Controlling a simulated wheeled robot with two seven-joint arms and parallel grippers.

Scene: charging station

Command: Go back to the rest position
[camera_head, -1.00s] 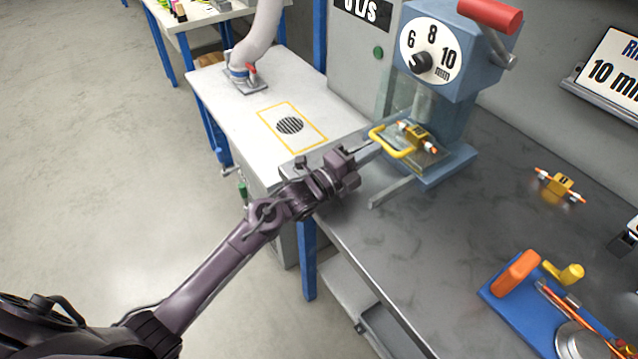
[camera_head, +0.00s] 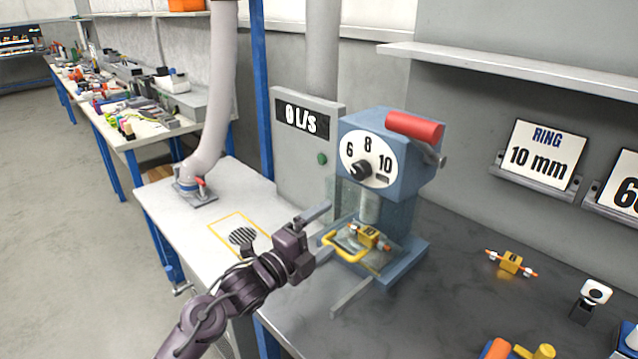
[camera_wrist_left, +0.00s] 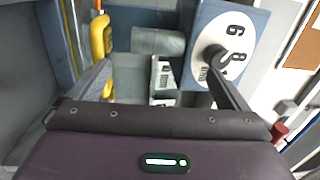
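My left gripper (camera_head: 316,228) is in front of and to the left of the blue press (camera_head: 398,205), above the bench edge. The yellow handle (camera_head: 343,250) of the press is apart from the gripper. A small yellow part with orange ends (camera_head: 368,237) sits in the press behind that handle. My right gripper is not in view.
The dark bench (camera_head: 440,320) bears another yellow part (camera_head: 511,262) and a small black-and-white device (camera_head: 594,293). A white side table (camera_head: 165,215) holds a grey duct (camera_head: 212,110). The floor (camera_head: 70,220) at the left is clear.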

